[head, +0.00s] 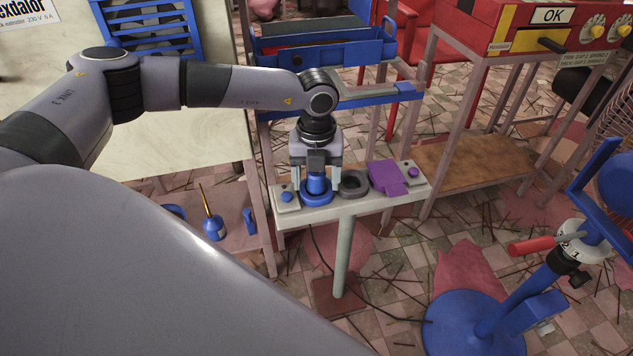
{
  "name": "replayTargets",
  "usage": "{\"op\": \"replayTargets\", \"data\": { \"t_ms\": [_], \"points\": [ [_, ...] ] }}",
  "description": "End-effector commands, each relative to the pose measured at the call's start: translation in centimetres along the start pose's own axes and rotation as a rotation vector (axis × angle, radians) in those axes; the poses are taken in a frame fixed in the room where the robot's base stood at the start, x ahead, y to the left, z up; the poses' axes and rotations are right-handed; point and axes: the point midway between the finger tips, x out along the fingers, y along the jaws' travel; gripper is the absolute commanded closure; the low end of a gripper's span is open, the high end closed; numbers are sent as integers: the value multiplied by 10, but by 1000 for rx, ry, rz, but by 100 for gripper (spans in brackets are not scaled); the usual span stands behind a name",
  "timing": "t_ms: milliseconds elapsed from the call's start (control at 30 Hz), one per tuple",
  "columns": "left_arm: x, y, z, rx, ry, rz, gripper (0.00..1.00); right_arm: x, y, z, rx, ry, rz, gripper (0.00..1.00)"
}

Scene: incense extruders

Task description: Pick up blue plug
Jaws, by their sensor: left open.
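The blue plug (317,185) stands upright in a blue ring on the narrow pale stand (330,209). My left gripper (316,183) points straight down over it, with one finger on each side of the plug. The fingers look apart, and I cannot tell whether they touch it. The gripper's body hides the top of the plug. My right gripper does not show.
A dark grey ring (353,183), a purple block (386,177) and small buttons at both ends share the stand. A blue tray rack (322,45) rises behind. A red machine (550,25) stands back right, and a blue round base (460,325) front right.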

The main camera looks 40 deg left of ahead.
Motion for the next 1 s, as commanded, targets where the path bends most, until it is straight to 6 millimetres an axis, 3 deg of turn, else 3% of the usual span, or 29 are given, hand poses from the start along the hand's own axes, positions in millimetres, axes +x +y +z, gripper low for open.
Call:
{"op": "replayTargets", "data": {
  "t_ms": [33, 200, 667, 833, 1000],
  "points": [
    [0, 0, 0, 0, 0, 0, 34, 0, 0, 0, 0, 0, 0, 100],
    [0, 0, 0, 1, 1, 0, 90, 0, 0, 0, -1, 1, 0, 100],
    [-4, 0, -1, 1, 3, -1, 91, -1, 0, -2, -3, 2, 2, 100],
    [-30, -1, -1, 2, 2, -3, 92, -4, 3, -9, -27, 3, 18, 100],
    [-76, -1, 0, 1, -1, -4, 92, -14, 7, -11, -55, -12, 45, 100]
  ]
}}
